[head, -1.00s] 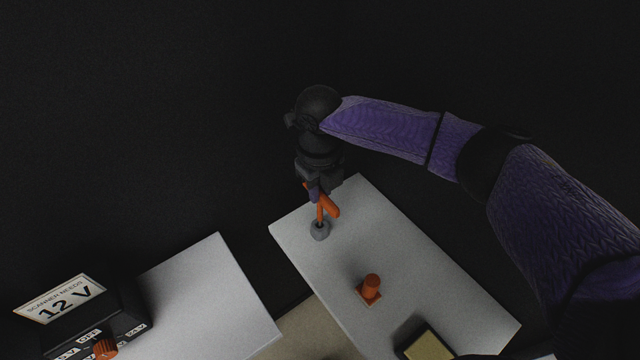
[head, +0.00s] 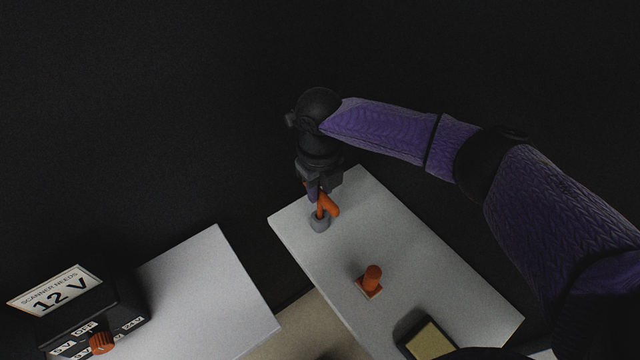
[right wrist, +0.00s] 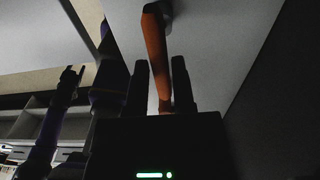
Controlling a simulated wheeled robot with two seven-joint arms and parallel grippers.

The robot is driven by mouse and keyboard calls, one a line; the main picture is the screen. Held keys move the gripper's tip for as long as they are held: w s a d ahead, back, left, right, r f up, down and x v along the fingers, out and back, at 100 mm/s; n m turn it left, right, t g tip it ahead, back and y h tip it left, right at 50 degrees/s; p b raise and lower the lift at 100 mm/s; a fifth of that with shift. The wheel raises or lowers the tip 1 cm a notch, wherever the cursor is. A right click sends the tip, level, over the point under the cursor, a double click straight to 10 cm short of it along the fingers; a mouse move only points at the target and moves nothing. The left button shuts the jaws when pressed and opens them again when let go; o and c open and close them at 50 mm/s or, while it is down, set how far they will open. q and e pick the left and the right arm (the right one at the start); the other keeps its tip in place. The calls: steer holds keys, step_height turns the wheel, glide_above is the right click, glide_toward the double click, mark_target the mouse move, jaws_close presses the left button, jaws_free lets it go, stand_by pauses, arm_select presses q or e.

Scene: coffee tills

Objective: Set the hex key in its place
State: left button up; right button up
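The orange hex key (head: 328,206) is in my right gripper (head: 314,190), upright above the far end of the pale table. In the right wrist view, the two dark fingers (right wrist: 160,85) lie close on both sides of its orange handle (right wrist: 154,40). A small round grey holder (head: 318,226) on the table is right at the key's lower end. I cannot see how deep the tip is in it. In the right wrist view, my left gripper (right wrist: 72,76) shows small and dark at the left, its fingertips apart.
An orange piece on a square base (head: 369,281) stands mid-table. A dark tray with a yellow pad (head: 430,342) is at the near end.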

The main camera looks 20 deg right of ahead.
steer(key=o, duration=0.4)
arm_select(q)
steer(key=shift+a, duration=0.25)
arm_select(e)
steer(key=shift+r, duration=0.2)
arm_select(q)
steer(key=shift+d+r+p, duration=0.3)
steer(key=shift+r+p, duration=0.15)
steer(key=shift+p, duration=0.05)
arm_select(e)
step_height(320, 180, up, 10)
steer(key=shift+f, duration=0.25)
